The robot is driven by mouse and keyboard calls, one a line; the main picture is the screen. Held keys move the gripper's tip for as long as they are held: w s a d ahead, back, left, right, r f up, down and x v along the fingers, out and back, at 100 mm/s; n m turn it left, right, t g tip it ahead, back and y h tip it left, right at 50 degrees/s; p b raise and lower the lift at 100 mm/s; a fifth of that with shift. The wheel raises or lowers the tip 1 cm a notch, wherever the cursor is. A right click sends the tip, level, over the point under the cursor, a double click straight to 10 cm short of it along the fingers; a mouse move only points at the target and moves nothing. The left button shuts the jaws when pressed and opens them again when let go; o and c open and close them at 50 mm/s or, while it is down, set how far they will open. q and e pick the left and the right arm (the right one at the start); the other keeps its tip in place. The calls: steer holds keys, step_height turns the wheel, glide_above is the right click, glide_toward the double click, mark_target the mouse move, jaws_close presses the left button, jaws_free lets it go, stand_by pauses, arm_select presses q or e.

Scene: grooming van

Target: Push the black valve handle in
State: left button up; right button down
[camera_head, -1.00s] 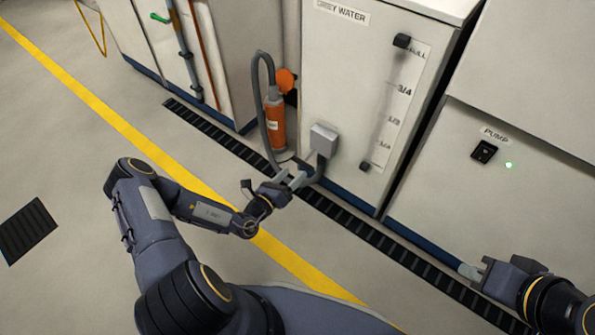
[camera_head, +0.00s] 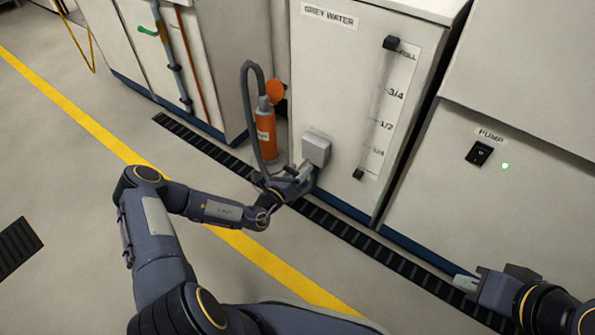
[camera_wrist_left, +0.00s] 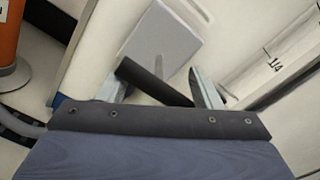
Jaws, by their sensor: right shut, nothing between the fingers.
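The black valve handle (camera_wrist_left: 152,82) shows in the left wrist view as a dark bar lying slantwise below a grey box (camera_wrist_left: 160,45). In the head view the box (camera_head: 316,148) sits low on the grey water tank, and the handle is hidden there by my left gripper. My left gripper (camera_head: 300,174) is right at the box's lower edge. In the wrist view its two fingers (camera_wrist_left: 158,90) stand apart, with the handle across the space between them. I cannot tell whether they touch it. My right gripper (camera_head: 467,283) is shut and empty, in front of the pump cabinet.
The grey water tank (camera_head: 345,95) has a level gauge (camera_head: 384,105) on its front. An orange cylinder (camera_head: 265,135) with a grey hose stands left of the box. The pump cabinet (camera_head: 520,210) is at right. A dark floor grate (camera_head: 335,225) runs along the cabinets; open floor lies left.

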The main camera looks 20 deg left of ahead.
mark_target(303, 164)
arm_select(q)
steer(key=c, duration=1)
steer(key=shift+o, duration=0.2)
steer(key=shift+p+x, duration=0.5)
steer(key=shift+x, duration=1.05)
steer(key=o, duration=1.2)
steer(key=shift+p+v, duration=1.4)
steer(key=shift+v, duration=2.55)
